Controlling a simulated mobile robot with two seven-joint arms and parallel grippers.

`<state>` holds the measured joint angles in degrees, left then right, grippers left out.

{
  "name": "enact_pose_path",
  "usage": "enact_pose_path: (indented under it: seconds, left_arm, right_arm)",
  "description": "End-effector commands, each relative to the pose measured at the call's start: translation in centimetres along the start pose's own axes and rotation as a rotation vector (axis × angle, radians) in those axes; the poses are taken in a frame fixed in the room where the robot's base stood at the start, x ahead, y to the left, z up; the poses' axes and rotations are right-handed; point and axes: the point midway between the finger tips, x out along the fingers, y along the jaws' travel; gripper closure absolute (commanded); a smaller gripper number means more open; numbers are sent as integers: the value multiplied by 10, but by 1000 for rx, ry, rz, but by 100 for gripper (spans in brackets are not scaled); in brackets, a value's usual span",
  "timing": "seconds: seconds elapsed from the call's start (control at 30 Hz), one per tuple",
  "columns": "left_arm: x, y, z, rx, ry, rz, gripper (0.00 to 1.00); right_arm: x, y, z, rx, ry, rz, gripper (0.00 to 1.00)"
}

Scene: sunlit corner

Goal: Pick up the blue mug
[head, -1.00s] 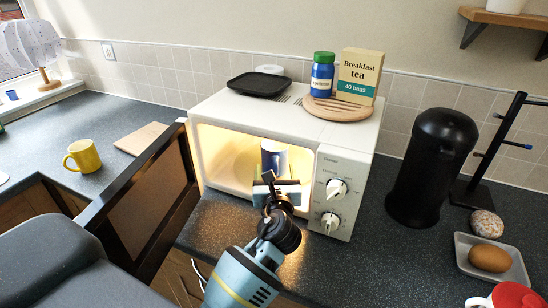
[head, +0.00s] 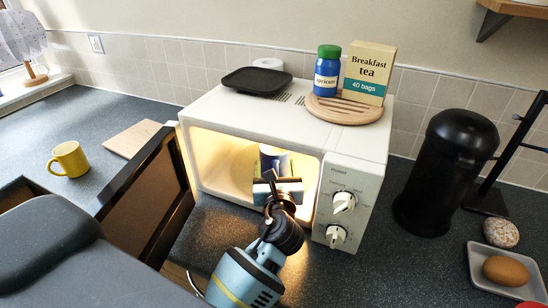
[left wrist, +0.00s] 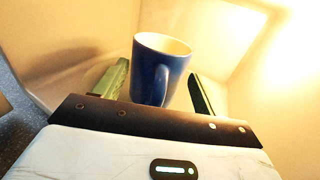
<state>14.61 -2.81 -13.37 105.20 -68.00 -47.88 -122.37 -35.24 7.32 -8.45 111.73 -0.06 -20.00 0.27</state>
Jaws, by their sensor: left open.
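The blue mug (head: 268,150) stands upright inside the lit, open microwave (head: 215,190). Its inside is white. In the left wrist view the blue mug (left wrist: 160,72) shows with its handle turned towards my gripper. My left gripper (head: 277,180) is at the microwave's opening, in front of the mug, and hides its lower part in the head view. In the left wrist view my left gripper (left wrist: 158,88) is open, with one finger on each side of the mug. I cannot tell whether either finger touches it. My right gripper is not in view.
The microwave door (head: 148,205) stands open at the left. A yellow mug (head: 70,159) and a wooden board (head: 132,139) are on the left counter. A black canister (head: 445,170) and a tray (head: 483,278) with an egg are at the right.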

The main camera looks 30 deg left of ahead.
Motion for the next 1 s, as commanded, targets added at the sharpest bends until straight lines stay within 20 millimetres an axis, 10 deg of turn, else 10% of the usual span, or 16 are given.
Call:
enact_pose_path:
  seconds: [0.37,0.9,1.0]
  left_arm:
    - [-4,0,0,1,1,1,30]
    - [-3,0,-1,1,1,2,100]
    - [-3,0,-1,1,1,2,100]
  right_arm:
    - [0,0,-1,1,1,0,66]
    - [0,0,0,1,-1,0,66]
    - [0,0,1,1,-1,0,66]
